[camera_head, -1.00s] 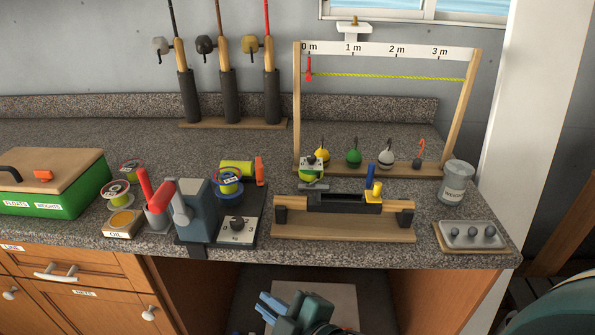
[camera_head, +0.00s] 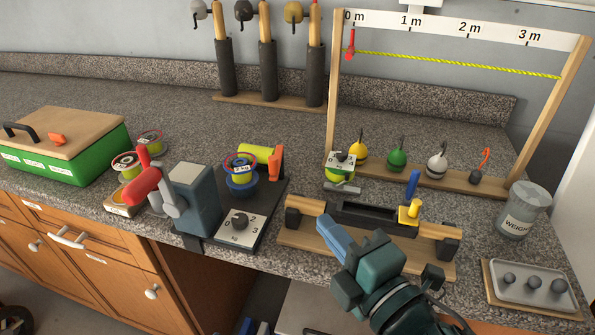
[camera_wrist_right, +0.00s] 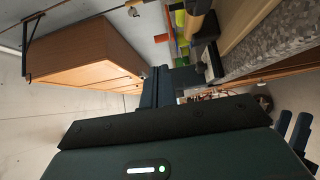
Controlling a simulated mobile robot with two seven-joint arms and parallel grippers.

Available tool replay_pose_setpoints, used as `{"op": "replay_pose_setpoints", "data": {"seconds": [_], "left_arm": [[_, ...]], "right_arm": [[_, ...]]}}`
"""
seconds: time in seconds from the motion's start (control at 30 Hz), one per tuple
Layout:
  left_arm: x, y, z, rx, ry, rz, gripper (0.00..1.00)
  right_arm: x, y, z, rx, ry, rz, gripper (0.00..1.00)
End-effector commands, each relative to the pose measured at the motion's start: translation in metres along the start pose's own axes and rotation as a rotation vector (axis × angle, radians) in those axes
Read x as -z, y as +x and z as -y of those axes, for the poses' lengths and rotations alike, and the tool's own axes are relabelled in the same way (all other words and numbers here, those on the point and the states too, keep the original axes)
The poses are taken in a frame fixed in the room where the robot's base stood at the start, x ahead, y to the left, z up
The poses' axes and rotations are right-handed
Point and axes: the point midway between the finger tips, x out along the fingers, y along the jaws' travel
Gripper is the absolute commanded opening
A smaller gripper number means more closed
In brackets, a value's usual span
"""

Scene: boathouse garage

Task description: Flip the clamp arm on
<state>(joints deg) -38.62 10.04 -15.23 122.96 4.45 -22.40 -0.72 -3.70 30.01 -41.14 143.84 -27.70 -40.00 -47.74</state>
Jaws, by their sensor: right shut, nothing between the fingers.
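A wooden stand (camera_head: 300,235) sits at the bench's front edge with a black holder (camera_head: 375,217) on it. At the holder's right end are an upright blue lever (camera_head: 412,184) and a yellow block (camera_head: 409,212). Left of it, a blue-grey machine (camera_head: 198,198) has a red handle (camera_head: 145,184) on a grey crank and an upright orange lever (camera_head: 277,163) beside its spool. I cannot tell which lever is the clamp arm. My right gripper (camera_head: 330,229) is shut and empty, in front of the stand and overlapping it in the picture; its fingers also show in the right wrist view (camera_wrist_right: 175,80).
A green box (camera_head: 70,158) with a wooden lid is at left. A measuring frame (camera_head: 333,100) with several floats stands behind the stand. A weight jar (camera_head: 524,212) and a grey tray (camera_head: 528,298) are at right.

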Motion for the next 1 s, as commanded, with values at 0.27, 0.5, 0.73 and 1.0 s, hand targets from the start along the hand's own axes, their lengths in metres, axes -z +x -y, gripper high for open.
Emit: {"op": "replay_pose_setpoints", "data": {"seconds": [0.27, 0.5, 0.73, 1.0], "left_arm": [[-0.001, -0.001, 0.002, 0.003, 0.002, 0.002, 0.36], [-0.002, -0.001, 0.003, 0.005, 0.003, 0.002, 0.36], [0.003, -0.004, 0.003, 0.009, 0.010, 0.003, 0.36], [0.004, -0.005, 0.003, 0.010, 0.018, 0.011, 0.36]], "right_arm": [[0.000, 0.000, 0.000, 0.000, 0.000, 0.000, 0.00], [0.000, 0.018, -0.001, -0.004, 0.001, 0.001, 0.00], [0.000, 0.065, -0.002, -0.003, 0.001, 0.001, 0.00], [0.000, 0.117, -0.002, -0.001, 0.002, 0.000, 0.00]]}}
